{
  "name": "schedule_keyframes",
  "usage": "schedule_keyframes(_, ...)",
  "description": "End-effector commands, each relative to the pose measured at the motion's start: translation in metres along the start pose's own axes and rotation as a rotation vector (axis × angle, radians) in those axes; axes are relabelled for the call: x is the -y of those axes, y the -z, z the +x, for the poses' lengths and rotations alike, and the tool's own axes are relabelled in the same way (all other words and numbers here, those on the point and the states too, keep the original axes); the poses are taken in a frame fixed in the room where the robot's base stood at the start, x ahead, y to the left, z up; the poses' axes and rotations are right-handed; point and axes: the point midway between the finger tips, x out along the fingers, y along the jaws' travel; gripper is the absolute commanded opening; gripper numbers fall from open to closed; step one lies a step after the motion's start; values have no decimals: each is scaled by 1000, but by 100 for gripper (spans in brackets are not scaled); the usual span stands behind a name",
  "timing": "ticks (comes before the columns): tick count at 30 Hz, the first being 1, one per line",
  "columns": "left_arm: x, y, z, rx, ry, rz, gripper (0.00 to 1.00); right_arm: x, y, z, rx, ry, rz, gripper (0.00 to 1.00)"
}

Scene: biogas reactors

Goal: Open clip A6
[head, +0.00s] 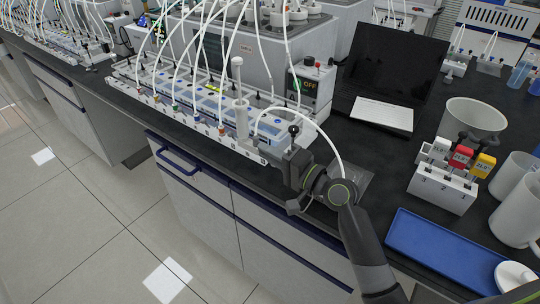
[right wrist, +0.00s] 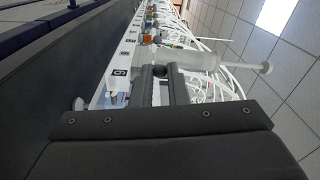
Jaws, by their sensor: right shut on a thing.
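A long white rack (head: 205,124) with a row of clips, coloured fittings and thin tubes runs along the front edge of the bench. My right gripper (head: 284,158) is at the rack's near right end. In the right wrist view my right gripper (right wrist: 162,72) has its two grey fingers close together, shut on a small part at the rack that looks like a clip. The fingers mostly hide it, and I cannot read its label. Small dark labels (right wrist: 121,72) show on the rack's front beside the fingers. My left gripper is not in view.
An upright white syringe (head: 238,95) stands close to my right gripper and also shows in the right wrist view (right wrist: 235,64). A white tube arches over the gripper. A control box (head: 312,85), laptop (head: 395,65), holder with coloured clips (head: 442,188) and blue tray (head: 440,250) stand to the right.

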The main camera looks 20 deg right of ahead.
Motion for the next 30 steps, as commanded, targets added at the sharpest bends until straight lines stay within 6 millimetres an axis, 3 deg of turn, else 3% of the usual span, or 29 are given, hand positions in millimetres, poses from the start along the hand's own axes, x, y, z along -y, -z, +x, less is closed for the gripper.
schedule_keyframes(14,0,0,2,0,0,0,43,-2,-1,0,3,-4,-14,0)
schedule_keyframes(15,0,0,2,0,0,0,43,-2,-1,0,3,-4,-14,16)
schedule_keyframes(20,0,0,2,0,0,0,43,-1,-1,0,3,-3,-14,36)
schedule_keyframes(30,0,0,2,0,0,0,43,-1,0,-4,1,-1,-15,36)
